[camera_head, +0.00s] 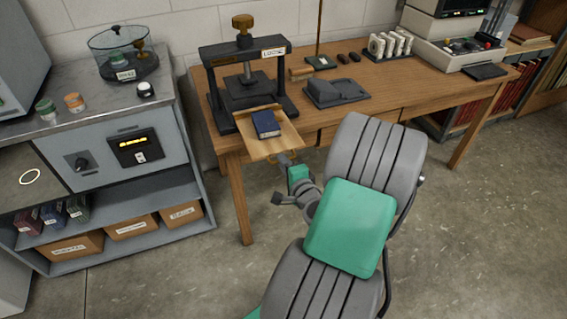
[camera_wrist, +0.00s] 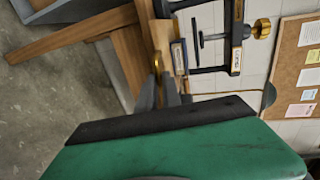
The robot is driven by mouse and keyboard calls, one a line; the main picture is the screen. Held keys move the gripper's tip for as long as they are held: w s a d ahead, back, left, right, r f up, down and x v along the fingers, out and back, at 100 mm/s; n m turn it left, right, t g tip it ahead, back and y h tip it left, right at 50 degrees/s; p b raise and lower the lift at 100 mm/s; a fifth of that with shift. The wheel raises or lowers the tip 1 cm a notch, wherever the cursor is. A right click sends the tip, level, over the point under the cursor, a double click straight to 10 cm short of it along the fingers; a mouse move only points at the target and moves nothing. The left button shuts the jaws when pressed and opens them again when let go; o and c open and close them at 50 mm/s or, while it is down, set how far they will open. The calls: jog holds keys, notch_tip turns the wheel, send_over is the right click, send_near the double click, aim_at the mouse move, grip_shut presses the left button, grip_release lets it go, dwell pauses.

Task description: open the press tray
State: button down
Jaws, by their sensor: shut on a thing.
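The press (camera_head: 246,70) is a dark frame with a brass screw knob, standing on the left end of the wooden table. Its light wooden tray (camera_head: 284,145) sticks out over the table's front edge, with a dark blue book (camera_head: 265,124) lying on it. My gripper (camera_head: 283,160) is at the tray's front edge, shut on the brass handle. In the wrist view the brass handle (camera_wrist: 157,68) lies at the tips of my grey fingers (camera_wrist: 170,88). My arm hides part of the handle in the head view.
A grey cabinet (camera_head: 125,130) with a glass vessel (camera_head: 123,52) stands left of the table (camera_head: 380,80). A grey cradle (camera_head: 337,92) and a rack of white rolls (camera_head: 390,45) sit right of the press. The floor before the table is clear.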

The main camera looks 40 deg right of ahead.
jog(key=c, duration=1.5)
grip_release()
jog(key=shift+c, duration=0.2)
jog(key=v, duration=0.7)
jog(key=shift+s, duration=0.35)
jog(key=shift+a+r, duration=0.1)
jog(key=shift+r, duration=0.05)
